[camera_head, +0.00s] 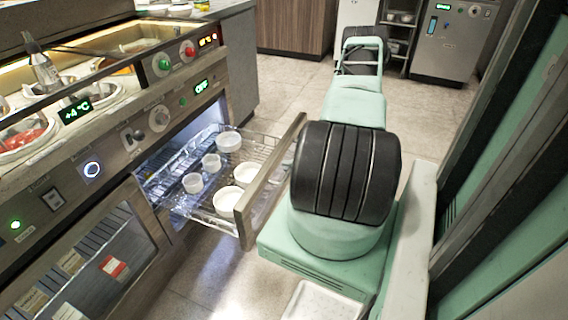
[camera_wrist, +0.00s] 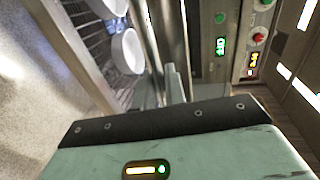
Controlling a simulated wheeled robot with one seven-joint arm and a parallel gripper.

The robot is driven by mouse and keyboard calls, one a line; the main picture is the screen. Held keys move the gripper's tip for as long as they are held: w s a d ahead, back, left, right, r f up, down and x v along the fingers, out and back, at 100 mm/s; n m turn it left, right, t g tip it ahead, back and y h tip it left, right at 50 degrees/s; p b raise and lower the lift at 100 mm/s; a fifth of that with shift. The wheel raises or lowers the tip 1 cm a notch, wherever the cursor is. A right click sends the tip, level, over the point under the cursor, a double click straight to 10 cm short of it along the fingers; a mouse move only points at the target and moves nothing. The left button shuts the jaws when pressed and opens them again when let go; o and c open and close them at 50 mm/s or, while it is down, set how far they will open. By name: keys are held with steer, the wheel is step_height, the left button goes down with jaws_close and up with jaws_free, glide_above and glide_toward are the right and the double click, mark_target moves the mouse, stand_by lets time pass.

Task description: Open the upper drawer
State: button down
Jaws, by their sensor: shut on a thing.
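The upper drawer stands pulled out in the head view. Its wooden front (camera_head: 268,185) is well clear of the counter, and its wire basket (camera_head: 165,172) is lit inside. White bowls (camera_head: 229,141) stand in the basket, and two show in the wrist view (camera_wrist: 127,51). My gripper is hidden behind my arm in the head view. In the wrist view, the grey fingers of my gripper (camera_wrist: 174,84) are close together at a long metal bar (camera_wrist: 171,35), which looks like part of the drawer's front. My gripper is shut on it; the exact contact is hard to see.
A glass-fronted compartment (camera_head: 90,265) with labels is below left of the drawer. Tiled floor (camera_head: 285,80) is open behind my arm, and a steel appliance (camera_head: 455,40) stands at the back.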

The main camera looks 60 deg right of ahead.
steer(key=shift+s, duration=0.1)
steer(key=c, duration=1.6)
jaws_free()
steer(key=shift+o, duration=0.2)
steer(key=p+v, duration=0.1)
steer(key=v, duration=1.6)
steer(key=shift+s+d, duration=0.15)
steer(key=shift+s, duration=0.05)
